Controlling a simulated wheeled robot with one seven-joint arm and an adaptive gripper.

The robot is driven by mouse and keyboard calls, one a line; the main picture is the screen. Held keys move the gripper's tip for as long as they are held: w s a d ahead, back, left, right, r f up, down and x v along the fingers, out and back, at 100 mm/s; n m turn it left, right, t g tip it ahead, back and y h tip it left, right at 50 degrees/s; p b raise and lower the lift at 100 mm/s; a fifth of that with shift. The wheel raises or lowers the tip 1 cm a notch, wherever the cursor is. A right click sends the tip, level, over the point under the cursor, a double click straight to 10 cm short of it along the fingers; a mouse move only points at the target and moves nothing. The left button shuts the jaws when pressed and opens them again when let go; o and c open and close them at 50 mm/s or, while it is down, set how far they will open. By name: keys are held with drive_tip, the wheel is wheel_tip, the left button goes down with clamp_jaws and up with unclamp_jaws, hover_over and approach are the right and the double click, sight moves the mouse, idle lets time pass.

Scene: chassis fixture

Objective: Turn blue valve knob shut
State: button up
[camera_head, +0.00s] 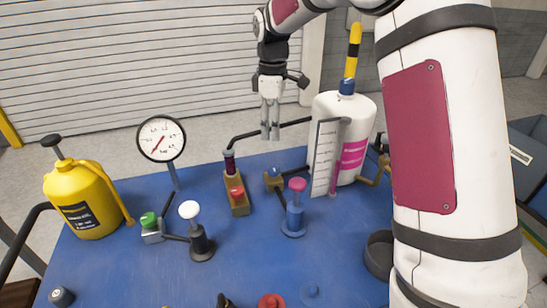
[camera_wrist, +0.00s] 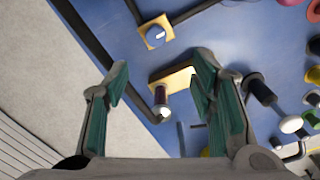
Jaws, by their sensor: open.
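The blue valve knob (camera_wrist: 155,36) sits on a square tan valve block in the wrist view, with a pale mark on its top. The block (camera_head: 273,180) shows small in the head view, beside the blue post with a pink knob; its blue top is hard to make out there. My gripper (camera_head: 270,132) hangs fingers-down above the back of the blue table, apart from the knob. In the wrist view my gripper (camera_wrist: 162,85) is open and empty, and the knob lies beyond its fingertips, toward the top of the picture.
A tan block with a red button (camera_head: 236,196) and dark cylinder (camera_wrist: 162,97) stands near the gripper. A white tank (camera_head: 342,110), gauge (camera_head: 161,139), yellow sprayer (camera_head: 83,200), white-topped post (camera_head: 199,242) and pink-knobbed post (camera_head: 294,215) surround it. Dark pipes cross the table.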

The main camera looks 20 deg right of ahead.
sight(273, 168)
drive_tip(key=f, duration=0.5)
drive_tip(key=f+p, duration=0.1)
drive_tip(key=f, duration=0.8)
drive_tip(key=shift+w+d+f+p, duration=0.15)
drive_tip(key=shift+w+f+p, duration=0.15)
drive_tip(key=shift+w+p, duration=0.1)
drive_tip(key=shift+c, duration=0.2)
drive_tip(key=c, duration=1.1)
